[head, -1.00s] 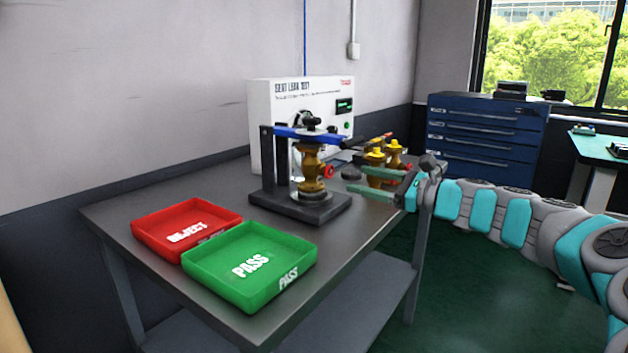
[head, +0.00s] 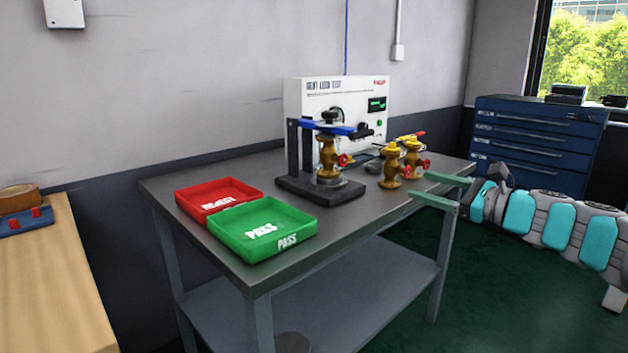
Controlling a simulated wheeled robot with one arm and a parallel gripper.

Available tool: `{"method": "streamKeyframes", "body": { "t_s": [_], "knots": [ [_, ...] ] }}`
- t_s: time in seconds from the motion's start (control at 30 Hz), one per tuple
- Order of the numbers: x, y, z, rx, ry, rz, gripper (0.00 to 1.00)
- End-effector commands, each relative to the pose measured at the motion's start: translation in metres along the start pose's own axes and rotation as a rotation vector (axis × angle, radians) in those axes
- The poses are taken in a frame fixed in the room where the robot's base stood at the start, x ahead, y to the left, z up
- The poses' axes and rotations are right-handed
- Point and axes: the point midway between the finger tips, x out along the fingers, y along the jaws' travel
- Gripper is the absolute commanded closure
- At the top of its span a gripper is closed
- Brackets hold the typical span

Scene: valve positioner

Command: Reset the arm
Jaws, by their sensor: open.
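My gripper (head: 430,186) is at the right of the metal table in the head view. Its two green fingers point left and stand apart, with nothing between them. My arm stretches off to the right. The fingertips are just right of the brass valves (head: 390,165) on the table and look apart from them. Another brass valve (head: 328,160) stands upright in the dark clamp fixture (head: 320,190), under its blue lever (head: 335,130).
A white leak-test box (head: 300,105) stands behind the fixture. A red reject tray (head: 218,184) and a green pass tray (head: 262,212), both empty, lie at the table's left. A wooden bench (head: 50,290) is at far left, a blue drawer cabinet (head: 535,145) at back right.

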Motion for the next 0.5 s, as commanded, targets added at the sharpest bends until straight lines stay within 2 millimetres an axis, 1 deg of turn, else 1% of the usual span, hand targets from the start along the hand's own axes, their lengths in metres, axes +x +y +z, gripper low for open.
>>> {"method": "streamKeyframes", "body": {
  "t_s": [0.03, 0.17, 0.27, 0.37, 0.47, 0.5],
  "knots": [
    [0.005, 0.009, 0.003, -0.020, 0.005, 0.021, 0.28],
    [0.013, 0.029, 0.010, -0.073, 0.016, 0.071, 0.28],
    [0.021, 0.050, 0.015, -0.126, 0.029, 0.120, 0.28],
    [0.028, 0.074, 0.020, -0.191, 0.044, 0.179, 0.28],
    [0.035, 0.104, 0.024, -0.272, 0.062, 0.253, 0.28],
    [0.037, 0.119, 0.025, -0.310, 0.069, 0.290, 0.28]
  ]
}}
